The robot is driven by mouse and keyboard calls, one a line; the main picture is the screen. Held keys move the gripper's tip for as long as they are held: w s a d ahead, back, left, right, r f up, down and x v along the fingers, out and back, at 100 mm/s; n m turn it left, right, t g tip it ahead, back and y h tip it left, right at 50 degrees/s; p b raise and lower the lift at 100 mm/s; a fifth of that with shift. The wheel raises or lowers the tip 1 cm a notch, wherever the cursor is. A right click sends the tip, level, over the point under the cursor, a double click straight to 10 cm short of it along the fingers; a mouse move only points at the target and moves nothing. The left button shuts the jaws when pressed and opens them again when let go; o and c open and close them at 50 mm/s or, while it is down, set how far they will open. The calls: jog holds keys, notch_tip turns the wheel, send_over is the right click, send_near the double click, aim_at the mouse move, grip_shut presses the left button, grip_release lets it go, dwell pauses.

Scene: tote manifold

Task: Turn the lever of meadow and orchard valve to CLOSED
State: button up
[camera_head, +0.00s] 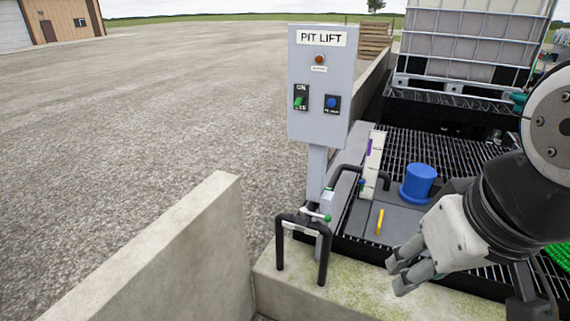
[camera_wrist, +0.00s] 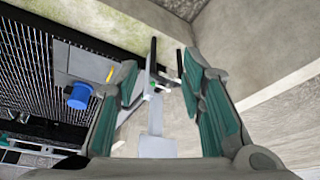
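A small valve lever with green ends and a pale bar (camera_head: 315,214) sits on a pipe beside a black hoop-shaped guard (camera_head: 302,232) on the concrete curb. A label strip on the guard is too small to read, so I cannot tell if this is the meadow and orchard valve. The lever also shows in the wrist view (camera_wrist: 160,88), between and beyond my fingers. My gripper (camera_head: 397,273) is to the right of the guard, apart from it and above the curb. In the wrist view my gripper (camera_wrist: 160,75) is open and empty.
A grey PIT LIFT box (camera_head: 320,112) stands on a post behind the lever. A blue cylinder (camera_head: 418,183) and a yellow bar (camera_head: 380,221) are on grey plates over the grating. A concrete wall (camera_head: 180,260) runs at left. Open gravel (camera_head: 150,110) lies beyond.

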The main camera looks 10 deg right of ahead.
jog(key=shift+c, duration=1.4)
jog(key=shift+w, duration=0.3)
jog(key=c, duration=0.5)
jog(key=shift+m+h, duration=0.6)
jog(key=shift+m, duration=0.3)
jog(key=w+b, duration=0.1)
jog(key=w, duration=0.4)
jog(key=w+d+b, duration=0.1)
jog(key=w, duration=0.4)
jog(key=w+b, duration=0.2)
jog(key=w, duration=0.3)
jog(key=shift+w+d, duration=0.25)
jog(key=shift+w, duration=0.15)
grip_shut()
jog(key=m+b, duration=0.4)
jog(key=b, duration=0.5)
send_over(315, 215)
jog(key=w+d, duration=0.2)
jog(key=d, duration=0.2)
notch_tip(315, 215, down, 25)
notch_tip(315, 215, down, 11)
jog(key=shift+s+r+g+h+b, duration=0.2)
jog(key=shift+s+g+h+b, duration=0.1)
jog(key=shift+g+h, duration=0.1)
